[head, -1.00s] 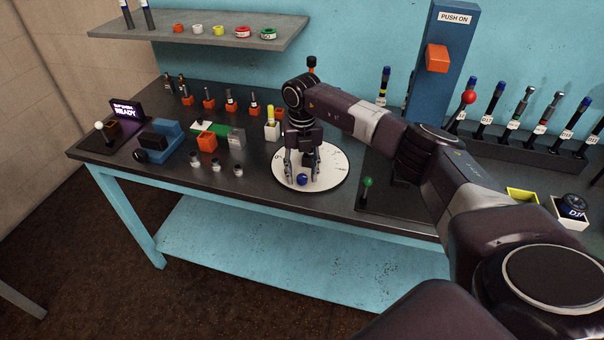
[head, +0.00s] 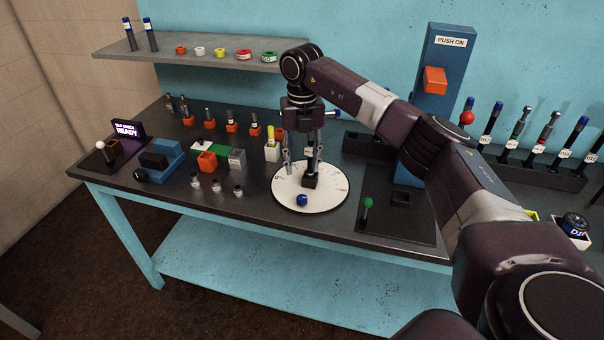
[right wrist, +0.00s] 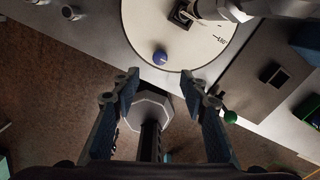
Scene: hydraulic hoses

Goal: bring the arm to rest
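My right gripper (head: 303,158) hangs fingers-down above the white round disc (head: 284,200) on the bench. Its two fingers are spread apart. In the right wrist view the gripper (right wrist: 160,82) is open, with nothing held between the fingertips. A blue ball knob (head: 302,200) sits near the disc's front edge, and it also shows in the right wrist view (right wrist: 160,57), beyond the fingertips. A dark block (head: 310,183) stands on the disc with a dark upright piece in it, partly hidden behind the gripper. My left gripper is not in view.
A green-knobbed lever (head: 367,203) stands right of the disc. A blue PUSH ON post (head: 447,60) and a rack of hoses (head: 530,170) are behind my right arm. A shelf (head: 190,58) hangs above.

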